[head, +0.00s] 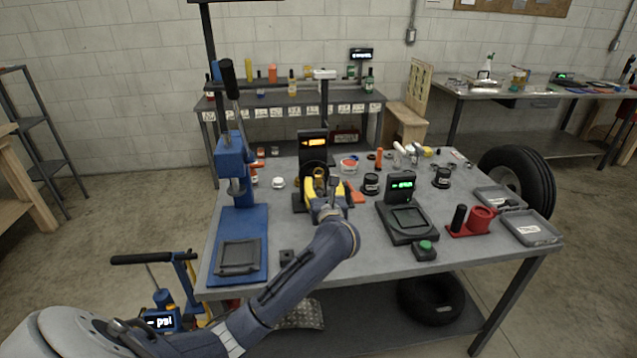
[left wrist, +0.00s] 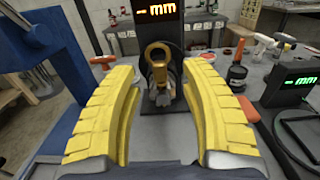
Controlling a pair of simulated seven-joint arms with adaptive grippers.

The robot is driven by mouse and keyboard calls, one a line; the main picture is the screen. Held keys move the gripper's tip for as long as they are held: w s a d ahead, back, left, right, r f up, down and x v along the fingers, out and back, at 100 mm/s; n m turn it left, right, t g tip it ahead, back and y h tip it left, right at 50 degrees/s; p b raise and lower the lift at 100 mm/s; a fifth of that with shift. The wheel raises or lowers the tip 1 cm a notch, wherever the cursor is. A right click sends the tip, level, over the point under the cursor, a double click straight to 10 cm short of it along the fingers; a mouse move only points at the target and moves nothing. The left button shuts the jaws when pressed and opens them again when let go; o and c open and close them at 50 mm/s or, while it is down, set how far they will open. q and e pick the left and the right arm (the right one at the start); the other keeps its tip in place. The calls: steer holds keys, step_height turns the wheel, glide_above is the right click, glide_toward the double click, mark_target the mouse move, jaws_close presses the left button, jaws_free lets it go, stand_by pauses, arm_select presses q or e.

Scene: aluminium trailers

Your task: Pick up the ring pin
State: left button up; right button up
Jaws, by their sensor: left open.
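A brass-coloured ring pin (left wrist: 158,56) stands upright in front of a black gauge stand with an orange "mm" display (left wrist: 155,10). Its lower end meets a small grey metal piece; I cannot tell how it is held. No contact with the pin shows. My right gripper is not in view.
A blue press (head: 236,190) stands close on the left. A black device with a green display (head: 402,190) stands to the right, with a red holder (head: 481,219) and grey trays (head: 530,228) beyond. Small bottles and parts lie behind.

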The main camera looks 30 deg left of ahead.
mark_target(319, 177)
arm_select(q)
steer(key=shift+x, duration=2.6)
steer(key=shift+a, duration=0.1)
jaws_close()
